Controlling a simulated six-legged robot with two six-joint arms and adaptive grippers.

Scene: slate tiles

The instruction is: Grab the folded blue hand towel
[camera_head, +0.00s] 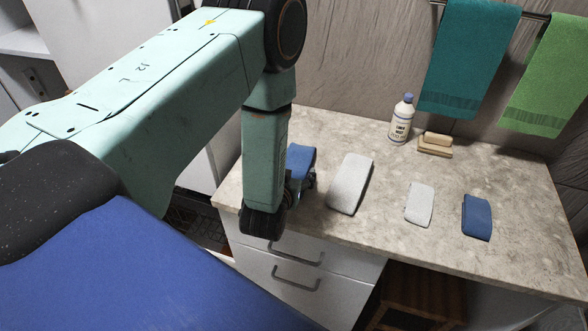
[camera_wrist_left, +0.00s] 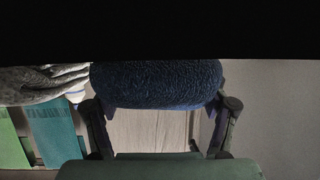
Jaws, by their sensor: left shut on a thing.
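The folded blue hand towel (camera_head: 301,157) is at the left end of the stone counter, partly hidden behind my left forearm. My left gripper (camera_head: 302,182) is shut on it. In the left wrist view the towel (camera_wrist_left: 155,85) fills the space between the two fingers, with its dark blue pile showing. The head view does not show clearly whether the towel touches the counter. A smaller folded blue cloth (camera_head: 477,217) lies apart at the right of the counter. My right gripper is not in view.
A large folded white towel (camera_head: 350,184) lies just right of my left gripper, and a smaller white cloth (camera_head: 419,204) beyond it. A bottle (camera_head: 402,121) and stacked tan blocks (camera_head: 436,144) stand at the back. Teal (camera_head: 466,58) and green (camera_head: 552,75) towels hang on the wall rail.

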